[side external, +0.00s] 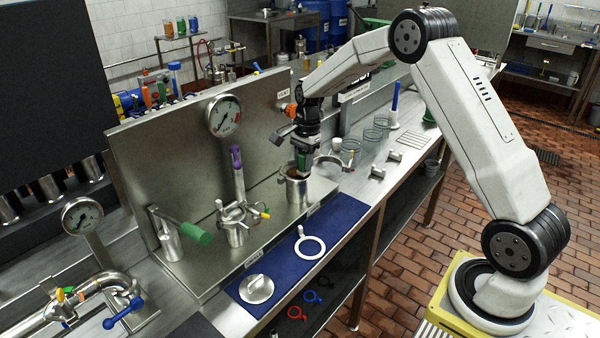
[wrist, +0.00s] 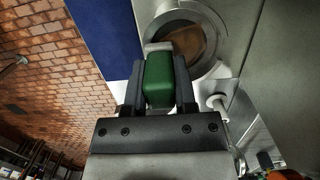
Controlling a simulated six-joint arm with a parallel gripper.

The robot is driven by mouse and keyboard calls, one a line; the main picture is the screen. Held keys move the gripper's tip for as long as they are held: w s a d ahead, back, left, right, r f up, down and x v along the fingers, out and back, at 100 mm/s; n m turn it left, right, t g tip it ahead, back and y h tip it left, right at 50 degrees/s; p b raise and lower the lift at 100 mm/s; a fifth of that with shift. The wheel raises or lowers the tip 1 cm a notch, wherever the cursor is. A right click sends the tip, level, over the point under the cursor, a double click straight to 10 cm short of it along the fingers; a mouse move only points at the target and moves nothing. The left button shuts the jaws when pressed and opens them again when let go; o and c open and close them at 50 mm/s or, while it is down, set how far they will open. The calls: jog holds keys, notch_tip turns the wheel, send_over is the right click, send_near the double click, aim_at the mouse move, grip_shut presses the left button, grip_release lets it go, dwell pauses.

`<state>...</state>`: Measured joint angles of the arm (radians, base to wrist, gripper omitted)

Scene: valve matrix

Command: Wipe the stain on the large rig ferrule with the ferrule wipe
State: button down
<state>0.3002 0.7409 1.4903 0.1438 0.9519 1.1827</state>
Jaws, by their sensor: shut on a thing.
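My gripper (side external: 302,158) points down over the open top of the large steel rig ferrule (side external: 297,190). It is shut on the ferrule wipe, a green block (wrist: 159,80) with a pale pad at its far end, held between both fingers in the wrist view. In that view the ferrule's round rim (wrist: 222,66) lies just beyond the wipe, and a brown stain (wrist: 190,42) shows inside the rim. The pad overlaps the near left part of the rim and stain. I cannot tell whether it touches. The wipe partly hides the stain.
A blue mat (side external: 279,270) in front holds a white gasket ring (side external: 310,246) and a steel cap (side external: 256,289). An open clamp (side external: 333,160) is right of the ferrule. A clamped ferrule (side external: 237,220) and a green-handled valve (side external: 190,232) stand left. A steel panel (side external: 170,150) rises behind.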

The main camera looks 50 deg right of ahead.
jog(key=shift+s, duration=0.7)
jog(key=shift+a+f, duration=0.1)
jog(key=shift+a, duration=0.45)
jog(key=shift+w, duration=0.15)
jog(key=shift+w, duration=1.55)
